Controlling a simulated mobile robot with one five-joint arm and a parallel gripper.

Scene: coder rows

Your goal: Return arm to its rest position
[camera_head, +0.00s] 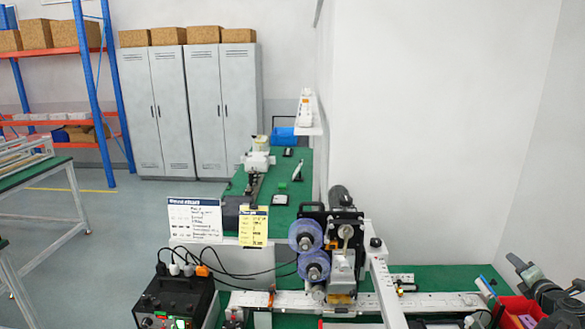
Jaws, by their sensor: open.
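My gripper (517,261) and the dark jointed end of my arm show at the right edge, above and beside a red bin (512,307). The gripper points up and to the left, and its jaws are open. I see nothing held between them. The rest of my arm is cut off by the frame's right edge.
A coding machine (330,250) with two blue-purple rolls stands mid-bench on a white rail (440,302). A black control box (177,303) with cables is at lower left. Two printed cards (194,219) stand behind it. A white wall (440,130) bounds the right; floor is open at left.

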